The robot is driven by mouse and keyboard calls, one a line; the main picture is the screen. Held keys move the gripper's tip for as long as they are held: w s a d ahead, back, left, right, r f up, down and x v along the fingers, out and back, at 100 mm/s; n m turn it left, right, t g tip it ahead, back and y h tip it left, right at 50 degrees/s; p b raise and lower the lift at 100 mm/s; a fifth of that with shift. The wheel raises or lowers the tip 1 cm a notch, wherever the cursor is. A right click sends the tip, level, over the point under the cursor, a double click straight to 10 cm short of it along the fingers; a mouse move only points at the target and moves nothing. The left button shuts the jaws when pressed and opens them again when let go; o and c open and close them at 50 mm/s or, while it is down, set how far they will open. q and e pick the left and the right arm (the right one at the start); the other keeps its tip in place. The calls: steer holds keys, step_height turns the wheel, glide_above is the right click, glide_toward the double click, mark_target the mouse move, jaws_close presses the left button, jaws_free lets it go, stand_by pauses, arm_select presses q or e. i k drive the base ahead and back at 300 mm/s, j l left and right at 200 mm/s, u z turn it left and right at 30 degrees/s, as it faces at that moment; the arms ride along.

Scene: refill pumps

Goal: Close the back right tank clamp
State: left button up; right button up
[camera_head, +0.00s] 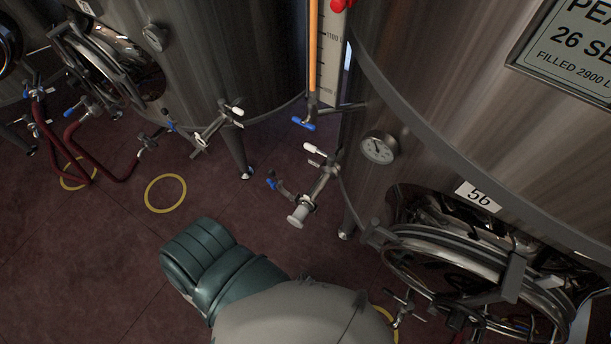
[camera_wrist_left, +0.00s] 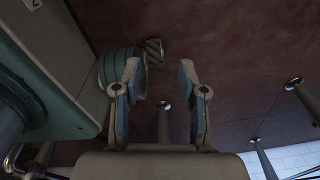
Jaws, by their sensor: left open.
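In the head view a large steel tank (camera_head: 440,100) with the number plate 56 fills the right side. A valve outlet (camera_head: 322,182) with a white handle sticks out from its lower left and ends in a pale capped fitting (camera_head: 297,217). A clamp seems to sit at that fitting, but it is too small to tell whether it is open or closed. My left gripper (camera_wrist_left: 160,76) shows only in the left wrist view. Its two fingers are spread apart with nothing between them, above the dark red floor. No clamp is clear in that view. My right gripper is not in view.
A second tank (camera_head: 225,65) stands at the back left with a valve (camera_head: 215,125) and red hoses (camera_head: 105,172). A pressure gauge (camera_head: 379,147) and a round hatch (camera_head: 455,265) project from tank 56. Yellow floor rings (camera_head: 149,196) mark open floor. Tank legs (camera_wrist_left: 163,104) stand beyond my fingers.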

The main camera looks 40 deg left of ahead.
mark_target(271, 172)
steer(key=j+z, duration=0.3)
steer(key=j, duration=0.15)
steer(key=k+j+z, duration=0.15)
steer(key=j+z, duration=0.2)
steer(key=k+j+z, duration=0.15)
steer(key=j+z, duration=0.15)
steer(key=j, duration=0.2)
steer(key=k+j+z, duration=0.2)
steer(key=j+z, duration=0.15)
steer(key=k+j, duration=0.25)
steer(key=j, duration=0.2)
steer(key=k+j, duration=0.25)
steer(key=j, duration=0.2)
steer(key=k+j, duration=0.3)
steer(key=j, duration=0.2)
steer(key=i+z, duration=0.05)
